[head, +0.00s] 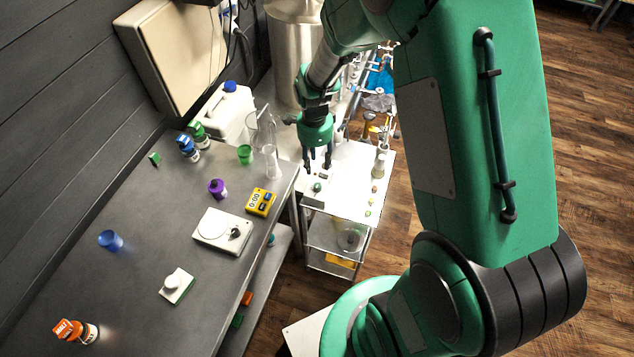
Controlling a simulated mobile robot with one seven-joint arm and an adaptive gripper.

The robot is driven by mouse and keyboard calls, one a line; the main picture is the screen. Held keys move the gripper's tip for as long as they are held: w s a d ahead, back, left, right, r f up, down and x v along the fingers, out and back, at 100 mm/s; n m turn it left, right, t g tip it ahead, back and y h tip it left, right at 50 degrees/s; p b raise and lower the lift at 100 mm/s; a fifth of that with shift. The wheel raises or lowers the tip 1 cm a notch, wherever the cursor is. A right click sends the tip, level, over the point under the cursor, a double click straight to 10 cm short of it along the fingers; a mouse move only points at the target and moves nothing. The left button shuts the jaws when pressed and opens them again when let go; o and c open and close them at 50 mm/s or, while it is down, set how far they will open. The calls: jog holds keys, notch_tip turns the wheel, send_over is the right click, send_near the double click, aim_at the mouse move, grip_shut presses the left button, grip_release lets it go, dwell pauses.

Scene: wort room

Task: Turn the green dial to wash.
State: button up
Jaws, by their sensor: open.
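A small green knob (317,187), which looks like the green dial, is on the white top of a cart (345,190) beside the bench. Its markings are too small to read, so I cannot tell which setting it points to. My gripper (317,165) points down above the cart top, just behind the knob in the picture. Its dark fingers are apart with nothing seen between them. I cannot tell how high they are above the knob, but they look apart from it.
Small dark and yellow-green items and a flask (380,162) share the cart top. On the grey bench (130,290) are a yellow timer (261,202), a white scale (222,232), a glass cylinder (272,162) and bottles. A steel vessel (293,60) stands behind.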

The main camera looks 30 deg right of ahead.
aim_at(317, 185)
jog(key=n, duration=0.5)
jog(key=r+n, duration=0.1)
jog(key=n, duration=1)
jog(key=shift+w+a+r+n+h, duration=0.15)
jog(key=shift+a+n+h, duration=0.15)
jog(key=f, duration=0.9)
jog(key=d+f+b, duration=0.1)
jog(key=f, duration=0.3)
jog(key=shift+f, duration=0.4)
jog(key=shift+a, duration=0.1)
grip_shut()
